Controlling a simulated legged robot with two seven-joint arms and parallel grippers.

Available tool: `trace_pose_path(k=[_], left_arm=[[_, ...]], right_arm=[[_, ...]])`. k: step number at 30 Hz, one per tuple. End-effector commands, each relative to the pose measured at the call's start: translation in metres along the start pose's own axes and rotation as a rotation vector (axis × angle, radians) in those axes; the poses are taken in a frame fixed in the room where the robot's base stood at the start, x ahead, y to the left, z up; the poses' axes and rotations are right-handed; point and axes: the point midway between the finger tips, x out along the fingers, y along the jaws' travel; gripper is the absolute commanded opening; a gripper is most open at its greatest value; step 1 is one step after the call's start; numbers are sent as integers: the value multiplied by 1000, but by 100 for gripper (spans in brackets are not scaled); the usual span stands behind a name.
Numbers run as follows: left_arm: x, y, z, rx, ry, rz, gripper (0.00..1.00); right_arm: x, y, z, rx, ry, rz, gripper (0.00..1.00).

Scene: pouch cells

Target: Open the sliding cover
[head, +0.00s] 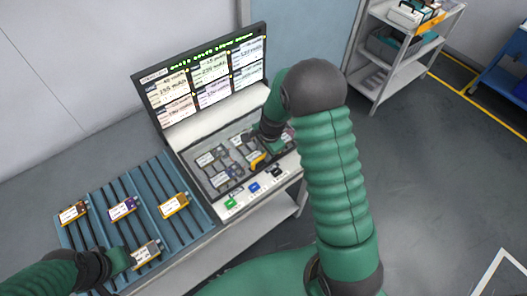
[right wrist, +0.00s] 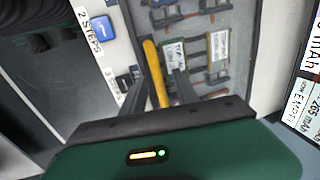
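The tester (head: 240,205) stands on the bench with a recessed bay (head: 225,182) of pouch cells. A yellow handle (head: 258,161) lies at the bay's front edge; it also shows in the right wrist view (right wrist: 154,72). I cannot make out the see-through or sliding panel itself. My right gripper (head: 263,150) is over the bay. In the right wrist view its two dark fingers (right wrist: 158,90) stand apart on either side of the yellow handle, with gaps visible. My left gripper (head: 128,258) is beside a cell (head: 146,253) in the blue rack; its fingers are hidden.
The blue rack (head: 155,185) holds several pouch cells left of the tester. Green (head: 230,203), blue (head: 254,187) and black (head: 277,171) buttons line the tester's front edge. A screen (head: 205,80) rises behind the bay. A shelf cart (head: 400,70) stands at the back right.

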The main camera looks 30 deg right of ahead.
Motion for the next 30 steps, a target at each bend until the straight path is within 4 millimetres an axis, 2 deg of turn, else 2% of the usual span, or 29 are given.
trace_pose_path(k=[4,11,19,30], left_arm=[[-1,0,0,1,0,0,36],[0,0,0,1,0,0,36],[0,0,0,1,0,0,36],[0,0,0,1,0,0,36]], right_arm=[[10,0,-3,1,-2,-1,36],[11,-1,-1,1,1,0,35],[9,-1,2,-1,3,0,0],[10,-1,1,-2,-2,0,0]])
